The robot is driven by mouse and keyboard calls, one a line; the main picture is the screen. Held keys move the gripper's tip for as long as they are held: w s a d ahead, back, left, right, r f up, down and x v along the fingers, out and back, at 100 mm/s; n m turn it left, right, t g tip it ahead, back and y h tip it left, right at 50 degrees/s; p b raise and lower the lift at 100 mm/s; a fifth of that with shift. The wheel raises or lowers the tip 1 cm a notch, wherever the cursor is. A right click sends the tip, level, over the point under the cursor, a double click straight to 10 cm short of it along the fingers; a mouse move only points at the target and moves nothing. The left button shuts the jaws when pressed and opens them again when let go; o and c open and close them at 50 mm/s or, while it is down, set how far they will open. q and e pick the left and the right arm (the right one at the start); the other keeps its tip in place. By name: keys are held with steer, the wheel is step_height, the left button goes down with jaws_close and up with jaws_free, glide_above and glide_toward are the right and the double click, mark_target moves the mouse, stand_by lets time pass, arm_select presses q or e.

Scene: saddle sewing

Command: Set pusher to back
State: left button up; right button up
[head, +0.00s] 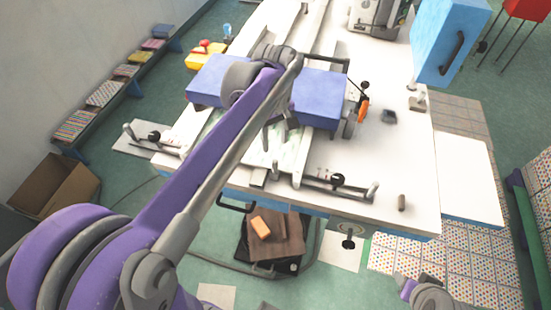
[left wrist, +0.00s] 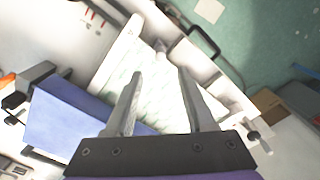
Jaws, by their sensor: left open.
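No part is clearly marked as the pusher. A white plate with faint green markings (head: 288,158) lies at the table's front middle, and it also shows in the left wrist view (left wrist: 158,98). A small grey piece (left wrist: 160,46) sits at its front end. A wide blue-violet block (head: 320,97) spans the table behind it; its left part also shows (head: 205,80). My left gripper (head: 280,134) is over the plate, in front of the block. In the left wrist view its fingers (left wrist: 160,73) are apart with nothing between them. Part of my right arm (head: 425,292) shows at the bottom right; its jaws are unclear.
An orange-handled lever (head: 362,108) is right of the block. A light blue box (head: 449,45) stands at the back right.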

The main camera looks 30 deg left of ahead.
mark_target(275, 161)
arm_select(q)
step_height(275, 161, down, 10)
steer(key=shift+r+b, duration=0.2)
steer(key=shift+b, duration=0.1)
jaws_close()
steer(key=shift+s, duration=0.1)
stand_by(1.3)
